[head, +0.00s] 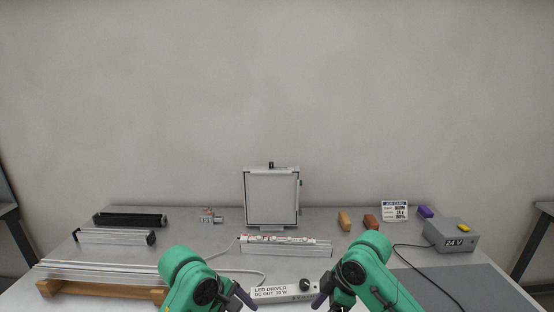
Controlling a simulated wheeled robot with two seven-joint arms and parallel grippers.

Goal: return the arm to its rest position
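My two green arms come up from the bottom edge. My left gripper (244,297) shows as a dark tip at the left end of the white LED driver box (284,291). My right gripper (321,297) shows as a dark tip at the box's right end. Both tips are small and partly cut off or hidden, so I cannot tell how the fingers stand or whether they touch the box. No held object is visible in either gripper.
A framed panel (271,197) stands at the back centre, behind a rail with a white strip (284,240). Aluminium profiles (100,271) lie left on wooden blocks. A grey 24 V box (452,236) with a cable stands right, behind a dark mat (455,287). Small blocks (344,221) sit behind.

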